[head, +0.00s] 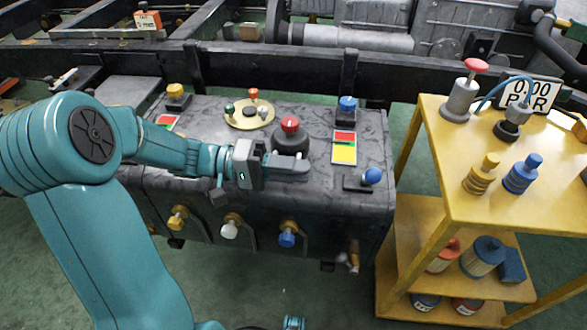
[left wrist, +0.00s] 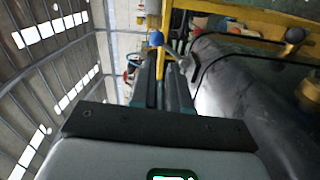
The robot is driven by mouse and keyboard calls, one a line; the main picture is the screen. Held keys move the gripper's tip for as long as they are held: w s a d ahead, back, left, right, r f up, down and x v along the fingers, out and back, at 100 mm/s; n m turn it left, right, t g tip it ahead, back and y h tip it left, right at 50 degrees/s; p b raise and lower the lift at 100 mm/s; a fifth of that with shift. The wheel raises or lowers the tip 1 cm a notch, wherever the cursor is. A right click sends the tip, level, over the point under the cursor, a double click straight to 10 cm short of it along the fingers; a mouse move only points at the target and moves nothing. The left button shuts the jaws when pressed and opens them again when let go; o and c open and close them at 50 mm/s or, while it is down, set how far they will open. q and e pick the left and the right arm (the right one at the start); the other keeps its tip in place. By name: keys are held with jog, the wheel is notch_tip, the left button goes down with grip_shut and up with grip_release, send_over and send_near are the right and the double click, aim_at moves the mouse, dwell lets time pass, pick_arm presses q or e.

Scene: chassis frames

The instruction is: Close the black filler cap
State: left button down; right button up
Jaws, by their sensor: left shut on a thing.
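A round black cap with a red knob on top (head: 290,140), which I take for the black filler cap, stands on the dark tank top (head: 215,135). My left gripper (head: 294,168) comes in from the left, at the near side of this cap, its fingers pointing right. They are shut and overlap the cap's lower front edge; the contact itself is hidden. In the left wrist view the fingers (left wrist: 160,88) lie close together, with a blue ball (left wrist: 156,38) beyond the tips. The cap cannot be made out there. My right gripper is not in view.
A blue ball knob (head: 371,176) and a red-yellow panel (head: 344,147) are right of my fingers. A gold disc with coloured knobs (head: 250,113) lies behind. Coloured taps (head: 287,235) stick out of the tank front. A yellow cart (head: 440,190) with several parts stands at right.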

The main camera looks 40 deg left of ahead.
pick_arm(q)
jog(key=c, duration=1.2)
grip_release()
jog(key=shift+w, duration=0.1)
jog(key=p+v, duration=0.3)
jog(key=v, duration=0.8)
jog(key=shift+a, duration=0.2)
jog(key=shift+s+a, duration=0.25)
jog(key=shift+a, duration=0.05)
